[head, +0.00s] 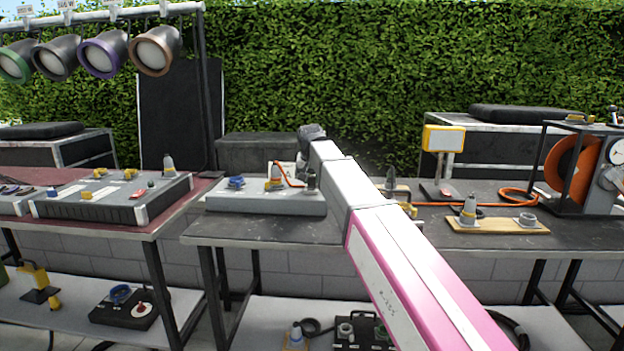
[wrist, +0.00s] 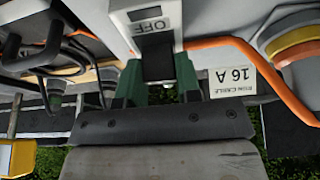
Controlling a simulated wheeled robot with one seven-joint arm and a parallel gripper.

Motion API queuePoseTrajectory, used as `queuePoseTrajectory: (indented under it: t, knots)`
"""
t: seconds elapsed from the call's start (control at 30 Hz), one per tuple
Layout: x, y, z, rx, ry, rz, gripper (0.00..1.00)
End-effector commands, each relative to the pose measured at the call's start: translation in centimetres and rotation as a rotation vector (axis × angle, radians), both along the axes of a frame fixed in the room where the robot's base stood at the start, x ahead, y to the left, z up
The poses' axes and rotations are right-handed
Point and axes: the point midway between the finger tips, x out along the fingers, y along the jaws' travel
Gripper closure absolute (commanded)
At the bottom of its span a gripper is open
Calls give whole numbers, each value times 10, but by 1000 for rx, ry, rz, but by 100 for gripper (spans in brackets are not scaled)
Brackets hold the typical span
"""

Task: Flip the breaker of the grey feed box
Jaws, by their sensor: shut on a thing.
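The grey feed box (head: 262,203) lies on the middle table in the head view, under the end of my arm. In the wrist view, its breaker housing (wrist: 118,20) carries an upside-down OFF label (wrist: 151,27). A black breaker lever (wrist: 158,66) sticks out of the housing. My gripper (wrist: 158,88) has its green fingers on both sides of this lever and is shut on it. In the head view, my arm and wrist mostly hide the gripper and breaker.
An orange cable (wrist: 225,43) and a 16 A tag (wrist: 232,81) are close beside the fingers. Another grey box (head: 105,200) stands on the left table.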

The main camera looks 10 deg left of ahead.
Motion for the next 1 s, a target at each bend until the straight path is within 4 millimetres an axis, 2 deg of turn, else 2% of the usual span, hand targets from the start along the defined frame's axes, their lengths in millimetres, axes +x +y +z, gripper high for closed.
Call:
queuePoseTrajectory:
  t: [0.2, 0.4, 0.8, 0.83, 0.9, 1.0]
  knots:
    - [12, 2, -1, -10, 170, -1, 92]
    - [15, 2, -3, -18, 312, -1, 92]
    - [13, 1, -4, -20, 352, 0, 92]
    - [13, 1, -4, -20, 352, 0, 65]
    - [13, 1, -4, -20, 352, 0, 43]
    - [13, 1, -4, -20, 352, 0, 43]
